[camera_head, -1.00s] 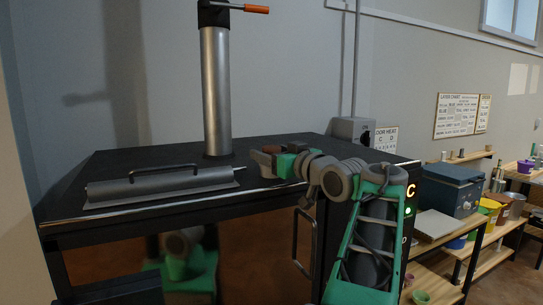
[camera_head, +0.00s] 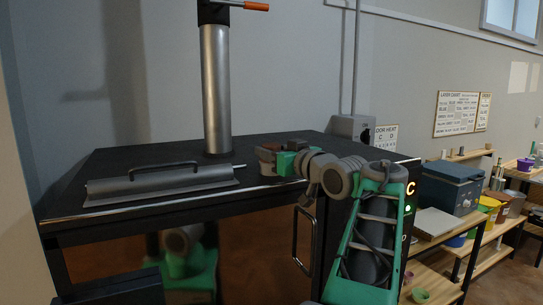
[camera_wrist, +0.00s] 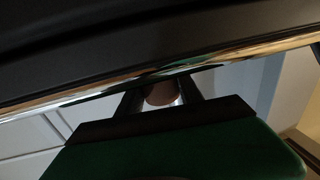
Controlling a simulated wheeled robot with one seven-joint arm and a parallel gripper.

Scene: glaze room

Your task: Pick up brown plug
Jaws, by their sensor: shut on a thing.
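The brown plug (camera_wrist: 161,93) is a small brown cylinder between the two fingers of my gripper (camera_wrist: 160,97) in the wrist view. Its lower part is hidden behind the gripper's dark mount. In the head view my gripper (camera_head: 266,158) is shut on the plug at the right part of the black kiln top (camera_head: 150,156), near its front edge. The plug is small and partly covered by the fingers there. I cannot tell whether it still touches the top.
A grey handled bar (camera_head: 160,185) lies along the kiln's front left edge. A metal flue pipe (camera_head: 216,90) rises at the back. A blue box (camera_head: 450,189) and shelves with colored pots stand at right.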

